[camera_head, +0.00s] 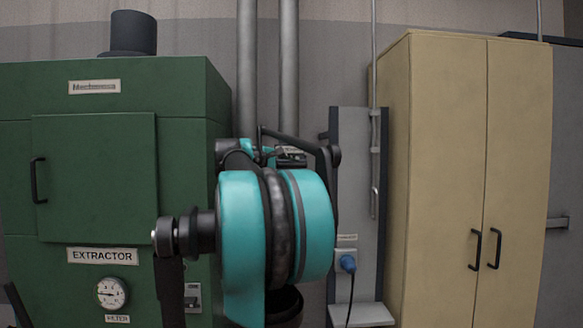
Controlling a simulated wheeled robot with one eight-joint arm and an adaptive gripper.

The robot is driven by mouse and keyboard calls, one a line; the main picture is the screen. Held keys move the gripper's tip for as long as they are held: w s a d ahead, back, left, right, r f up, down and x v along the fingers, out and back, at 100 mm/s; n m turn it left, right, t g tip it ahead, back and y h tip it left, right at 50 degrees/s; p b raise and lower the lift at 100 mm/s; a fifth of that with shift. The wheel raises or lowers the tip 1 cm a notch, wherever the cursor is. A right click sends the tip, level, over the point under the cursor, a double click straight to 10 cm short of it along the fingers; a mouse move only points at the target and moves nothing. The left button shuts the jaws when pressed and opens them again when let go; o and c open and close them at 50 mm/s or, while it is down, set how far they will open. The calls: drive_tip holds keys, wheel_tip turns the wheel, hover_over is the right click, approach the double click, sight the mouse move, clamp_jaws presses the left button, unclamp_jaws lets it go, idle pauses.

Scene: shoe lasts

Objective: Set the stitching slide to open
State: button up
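No part marked as the stitching slide can be made out. Two grey vertical pipes (289,70) rise behind the green extractor cabinet (185,90), and their lower parts are hidden by my arm. My teal and black arm fills the middle of the view. Dark jointed bars and a small grey piece, seemingly my gripper (290,155), show behind its large teal joint, in front of the pipes. The fingertips are not clear, so I cannot tell whether it is open or shut or touching anything.
The extractor has a handled door (95,175) and a round gauge (112,293). Right of my arm stand a grey panel (350,180) with a blue plug (348,263) and cable, and a tall beige cabinet (450,150).

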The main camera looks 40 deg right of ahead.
drive_tip(key=shift+a, duration=0.1)
drive_tip(key=v, duration=1.1)
drive_tip(key=shift+a, duration=0.35)
drive_tip(key=shift+s, duration=0.1)
drive_tip(key=s+a+f+m+y, duration=0.1)
drive_tip(key=s+a+f+y, duration=0.2)
drive_tip(key=f, duration=0.9)
drive_tip(key=a+f+m+y, duration=0.1)
drive_tip(key=a+f+y, duration=0.25)
drive_tip(key=f, duration=0.95)
drive_tip(key=s+a+f+y, duration=0.2)
drive_tip(key=a+f, duration=0.2)
drive_tip(key=f, duration=0.8)
drive_tip(key=s+a+f+y, duration=0.2)
drive_tip(key=s+a+f, duration=0.2)
drive_tip(key=f, duration=0.3)
drive_tip(key=s+a+f+m+y, duration=0.1)
drive_tip(key=s+a+f+y, duration=0.2)
drive_tip(key=a+f, duration=0.3)
drive_tip(key=s+a+f+m+y, duration=0.1)
drive_tip(key=s+a+f+y, duration=0.1)
drive_tip(key=s+a+f, duration=0.3)
wheel_tip(320, 180, down, 4)
drive_tip(key=shift+s+a+r+t, duration=0.15)
drive_tip(key=shift+s+a+t, duration=0.15)
drive_tip(key=shift+s+a, duration=0.15)
drive_tip(key=shift+d, duration=0.1)
